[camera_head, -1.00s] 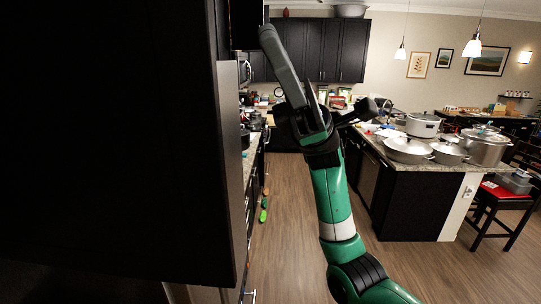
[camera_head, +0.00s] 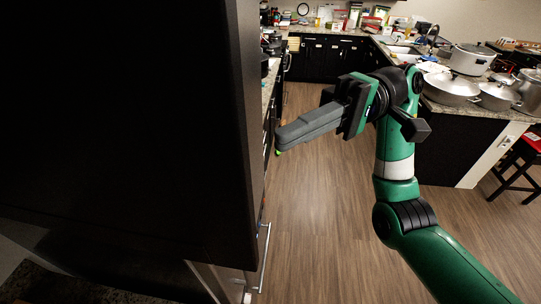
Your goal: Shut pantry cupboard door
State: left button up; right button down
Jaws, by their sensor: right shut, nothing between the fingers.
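A large black door-like panel (camera_head: 120,120) fills the left of the view. I take it for the pantry cupboard door, but its hinges and the cupboard's opening do not show, so I cannot tell how far open it is. Its right edge (camera_head: 245,130) faces the aisle. My right gripper (camera_head: 281,138) is shut and empty. Its fingers point left toward that edge, and a narrow gap shows between them in the picture. My left gripper is not in view.
A vertical metal handle (camera_head: 264,257) shows low beside the panel. The wood floor (camera_head: 310,235) is clear. An island counter (camera_head: 455,145) with several pots stands at right, close to my right arm. A red-seated stool (camera_head: 531,143) is at the far right.

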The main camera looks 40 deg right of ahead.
jog(key=s+a+p, duration=0.1)
jog(key=s+a, duration=0.1)
jog(key=a, duration=0.4)
jog(key=shift+s+a, duration=0.1)
jog(key=shift+a, duration=0.1)
